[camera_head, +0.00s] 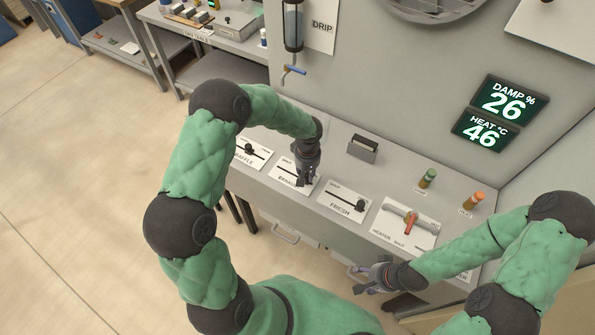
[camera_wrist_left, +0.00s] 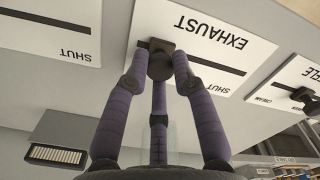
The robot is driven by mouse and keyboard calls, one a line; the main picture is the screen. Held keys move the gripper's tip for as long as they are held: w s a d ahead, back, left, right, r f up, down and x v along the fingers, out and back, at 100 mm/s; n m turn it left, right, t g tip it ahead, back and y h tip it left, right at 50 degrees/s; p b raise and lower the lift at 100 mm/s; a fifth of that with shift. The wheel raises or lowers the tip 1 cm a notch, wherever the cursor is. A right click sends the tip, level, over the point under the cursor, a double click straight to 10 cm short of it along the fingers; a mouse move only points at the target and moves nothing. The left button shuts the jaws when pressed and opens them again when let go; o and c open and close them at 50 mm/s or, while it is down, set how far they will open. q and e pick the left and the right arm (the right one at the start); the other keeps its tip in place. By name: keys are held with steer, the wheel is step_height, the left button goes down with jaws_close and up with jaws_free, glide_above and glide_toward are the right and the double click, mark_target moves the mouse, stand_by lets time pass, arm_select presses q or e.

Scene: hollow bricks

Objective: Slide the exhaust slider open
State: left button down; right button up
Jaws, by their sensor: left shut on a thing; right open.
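The exhaust plate (camera_wrist_left: 225,35) is a white panel with a dark straight slot and upside-down lettering in the left wrist view. Its dark slider knob (camera_wrist_left: 160,65) is at the left end of the slot there, away from the SHUT marking near the other end. My left gripper (camera_wrist_left: 160,76) has its purple fingers closed around this knob. In the head view my left gripper (camera_head: 306,180) is over the right side of the exhaust plate (camera_head: 285,171) and hides the knob. My right gripper (camera_head: 371,277) is open and empty, in front of the counter, apart from everything.
The fresh slider plate (camera_head: 337,207) and the baffle plate (camera_head: 250,155) flank the exhaust plate. A heater panel (camera_head: 400,226) with a red handle and two small bottles are farther right. A dark slotted block (camera_head: 362,148) stands behind. The wall displays (camera_head: 503,99) read 26 and 46.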

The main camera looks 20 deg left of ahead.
mark_target(307, 175)
arm_select(q)
steer(key=c, duration=1)
jaws_free()
step_height(307, 175, up, 12)
steer(key=shift+f, duration=0.1)
